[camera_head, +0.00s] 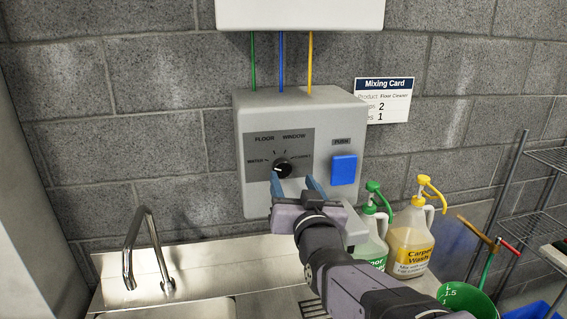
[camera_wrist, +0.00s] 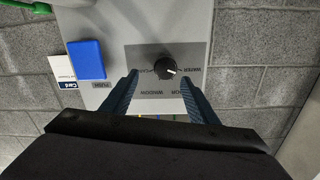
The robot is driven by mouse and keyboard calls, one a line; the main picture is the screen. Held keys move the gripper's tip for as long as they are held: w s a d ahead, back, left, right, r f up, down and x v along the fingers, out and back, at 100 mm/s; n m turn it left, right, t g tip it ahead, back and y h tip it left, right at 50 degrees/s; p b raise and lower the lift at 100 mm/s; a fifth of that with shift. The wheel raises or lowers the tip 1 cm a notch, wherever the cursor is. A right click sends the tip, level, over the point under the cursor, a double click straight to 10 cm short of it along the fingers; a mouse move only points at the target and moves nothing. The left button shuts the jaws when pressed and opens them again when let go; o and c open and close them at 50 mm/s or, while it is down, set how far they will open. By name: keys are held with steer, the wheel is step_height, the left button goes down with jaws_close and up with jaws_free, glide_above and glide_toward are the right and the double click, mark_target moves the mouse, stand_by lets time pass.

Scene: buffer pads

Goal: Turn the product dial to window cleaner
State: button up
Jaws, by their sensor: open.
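The product dial (camera_head: 283,168) is a round black knob on a dark label plate of the grey wall dispenser (camera_head: 255,198). Its white mark points left, toward WATER. FLOOR and WINDOW are printed above it, and a small, hard-to-read label is at right. In the wrist view the dial (camera_wrist: 164,69) appears upside down, its mark toward WATER at right. My gripper (camera_head: 295,181) is open and empty in front of the dispenser. Its blue fingers (camera_wrist: 160,77) lie to either side of the dial in the wrist view; I cannot tell whether they touch it.
A blue PUSH button (camera_head: 344,170) is right of the dial. A mixing card (camera_head: 388,100) on the wall names Floor Cleaner. Green-topped (camera_head: 374,225) and yellow-topped (camera_head: 411,235) pump jugs stand at lower right, near a green bucket (camera_head: 465,300). A metal faucet (camera_head: 147,245) and sink are at lower left.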

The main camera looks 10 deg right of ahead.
mark_target(283, 172)
steer(key=w+n, duration=0.1)
steer(key=w, duration=0.1)
steer(key=w+n, duration=0.1)
steer(key=w, duration=0.1)
steer(key=shift+a+f+n+y, duration=0.2)
steer(key=shift+a+n+y, duration=0.1)
steer(key=shift+a, duration=0.1)
steer(key=shift+w+f, duration=0.1)
steer(key=shift+w, duration=0.85)
steer(key=shift+c, duration=0.6)
steer(key=c, duration=0.9)
steer(key=shift+f, duration=0.1)
